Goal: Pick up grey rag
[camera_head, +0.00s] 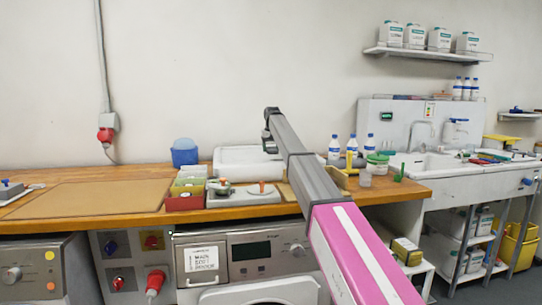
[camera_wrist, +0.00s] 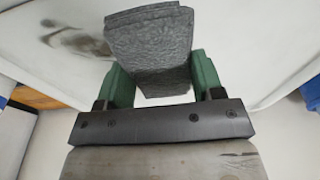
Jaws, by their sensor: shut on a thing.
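The grey rag (camera_wrist: 150,48) is a folded, textured block in the wrist view. It sits between the two green fingers of my gripper (camera_wrist: 160,80), which is shut on it. Behind the rag in the wrist view is a white surface with a dark smudge. In the head view my arm reaches toward the white basin (camera_head: 236,160) at the back of the wooden counter.
The wooden counter (camera_head: 100,197) holds a blue container (camera_head: 185,153), small bins (camera_head: 186,194) and a tray with orange-knobbed parts (camera_head: 243,194). Bottles (camera_head: 334,148) and a green-lidded tub (camera_head: 377,164) stand right of my arm. A sink (camera_head: 428,163) is farther right. The left counter is mostly clear.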

